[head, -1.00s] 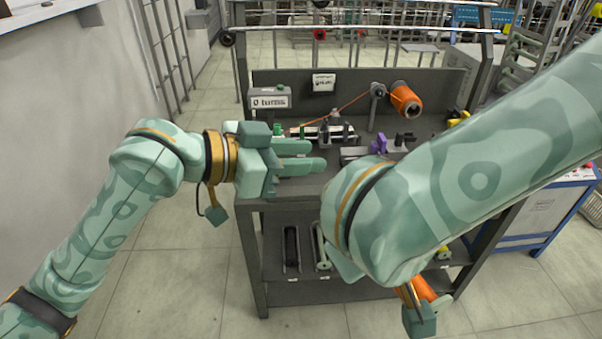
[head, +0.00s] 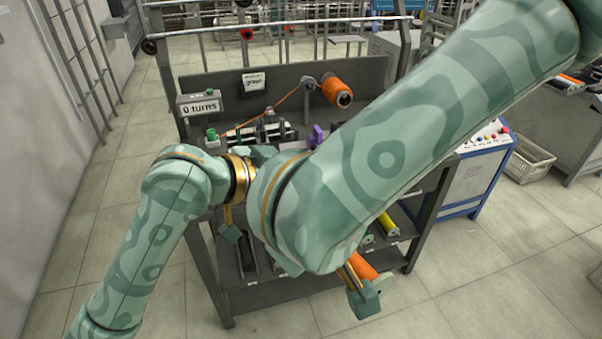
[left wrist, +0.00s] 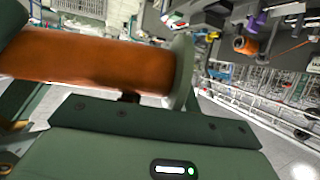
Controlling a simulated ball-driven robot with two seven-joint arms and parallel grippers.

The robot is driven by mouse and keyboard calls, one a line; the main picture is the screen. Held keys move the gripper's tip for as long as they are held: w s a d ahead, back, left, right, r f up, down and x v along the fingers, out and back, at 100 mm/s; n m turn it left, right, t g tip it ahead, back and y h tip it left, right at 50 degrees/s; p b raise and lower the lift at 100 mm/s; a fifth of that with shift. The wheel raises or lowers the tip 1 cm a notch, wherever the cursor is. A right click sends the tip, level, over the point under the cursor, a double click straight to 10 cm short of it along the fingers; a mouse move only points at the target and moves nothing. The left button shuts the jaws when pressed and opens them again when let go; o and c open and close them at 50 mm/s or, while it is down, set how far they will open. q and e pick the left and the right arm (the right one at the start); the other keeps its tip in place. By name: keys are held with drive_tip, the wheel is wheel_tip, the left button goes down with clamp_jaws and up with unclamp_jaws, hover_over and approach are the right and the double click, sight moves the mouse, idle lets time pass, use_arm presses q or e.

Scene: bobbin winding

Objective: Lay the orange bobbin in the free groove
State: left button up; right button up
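An orange bobbin (head: 362,265) shows in the head view beside the lower end of my right arm, in front of the shelf. In the left wrist view an orange bobbin (left wrist: 90,62) with a green flange lies across close up, just beyond a green gripper housing; no fingertips are clear there. A dark slot (head: 246,255) shows at the left of the lower shelf; other grooves are largely covered.
A yellow bobbin (head: 388,223) lies on the lower shelf at the right. Above stands the winder with an orange spool (head: 338,91), a purple part (head: 316,136) and a "0 turns" display (head: 199,105). A blue-framed console (head: 475,160) stands right; open floor lies in front.

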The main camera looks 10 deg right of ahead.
use_arm(q)
drive_tip(key=shift+d, duration=0.15)
use_arm(e)
drive_tip(key=shift+a+r, duration=0.1)
drive_tip(key=shift+a, duration=0.05)
use_arm(q)
drive_tip(key=shift+s+d, duration=0.1)
clamp_jaws()
use_arm(e)
drive_tip(key=o, duration=1.2)
drive_tip(key=shift+w, duration=0.1)
